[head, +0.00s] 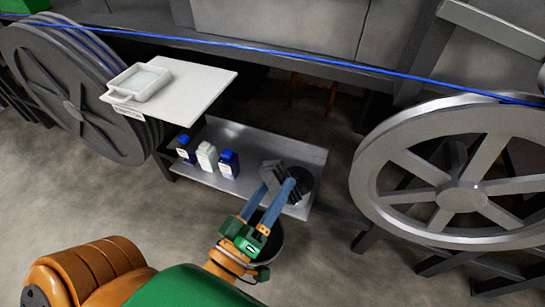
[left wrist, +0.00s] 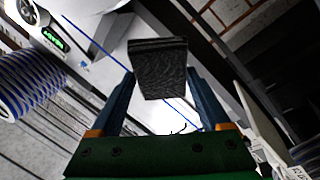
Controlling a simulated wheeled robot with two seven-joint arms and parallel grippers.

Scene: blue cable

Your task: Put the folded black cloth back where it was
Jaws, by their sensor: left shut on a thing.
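My left gripper (head: 278,178) is shut on the folded black cloth (head: 272,171), a small dark stack held between its two blue fingers. The cloth is over the right part of the low metal shelf (head: 252,190); whether it touches the shelf cannot be told. In the left wrist view the cloth (left wrist: 160,68) shows as a dark, textured block between the fingertips of the left gripper (left wrist: 160,85). My right gripper is not in view.
A blue bottle (head: 186,150), a white bottle (head: 207,157) and another blue bottle (head: 228,164) stand on the shelf. A white board (head: 205,82) with a tray (head: 142,82) overhangs left. Large reels flank the shelf.

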